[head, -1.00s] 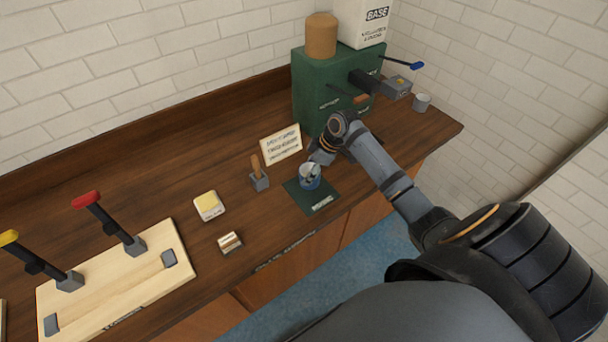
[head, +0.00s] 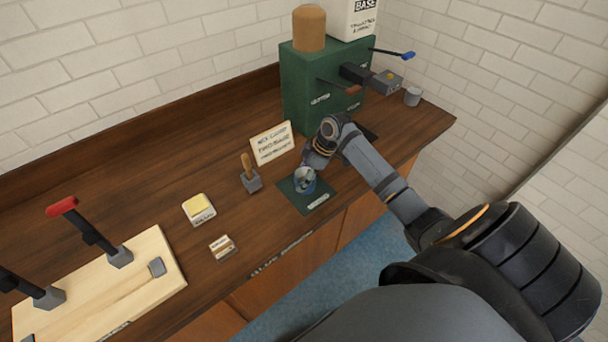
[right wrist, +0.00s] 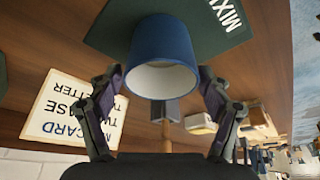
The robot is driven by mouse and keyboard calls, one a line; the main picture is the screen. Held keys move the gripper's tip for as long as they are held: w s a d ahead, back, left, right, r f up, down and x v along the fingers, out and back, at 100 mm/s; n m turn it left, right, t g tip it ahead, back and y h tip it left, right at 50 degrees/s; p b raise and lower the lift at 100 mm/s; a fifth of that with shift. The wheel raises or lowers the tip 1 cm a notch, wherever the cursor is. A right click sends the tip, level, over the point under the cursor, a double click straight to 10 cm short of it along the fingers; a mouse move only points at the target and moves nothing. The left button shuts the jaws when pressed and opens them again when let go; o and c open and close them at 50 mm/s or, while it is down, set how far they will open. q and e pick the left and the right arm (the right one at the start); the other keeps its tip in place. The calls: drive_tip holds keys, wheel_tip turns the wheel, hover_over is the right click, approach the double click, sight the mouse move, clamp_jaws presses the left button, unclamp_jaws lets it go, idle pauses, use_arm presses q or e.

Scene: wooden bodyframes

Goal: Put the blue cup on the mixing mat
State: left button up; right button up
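The blue cup (head: 304,182) stands upright on the dark green mixing mat (head: 320,197), as far as I can tell. In the right wrist view the blue cup (right wrist: 163,50) shows its white inside toward the camera, with the mat (right wrist: 225,30) behind it. My right gripper (right wrist: 161,72) is open, with one finger on each side of the cup and a narrow gap to it. My left gripper is not in view.
A green machine (head: 310,90) stands behind. A lever board (head: 100,290) lies front left.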

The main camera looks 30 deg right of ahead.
drive_tip(key=shift+r, duration=0.2)
drive_tip(key=shift+d+r, duration=0.15)
drive_tip(key=shift+r, duration=0.15)
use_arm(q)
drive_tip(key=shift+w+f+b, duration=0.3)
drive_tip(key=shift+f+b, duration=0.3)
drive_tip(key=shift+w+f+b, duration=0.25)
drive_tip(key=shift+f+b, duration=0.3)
use_arm(e)
drive_tip(key=v, duration=1.1)
drive_tip(key=shift+s+r, duration=0.2)
drive_tip(key=shift+r, duration=0.05)
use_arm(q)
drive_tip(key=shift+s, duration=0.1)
use_arm(e)
drive_tip(key=shift+f, duration=0.1)
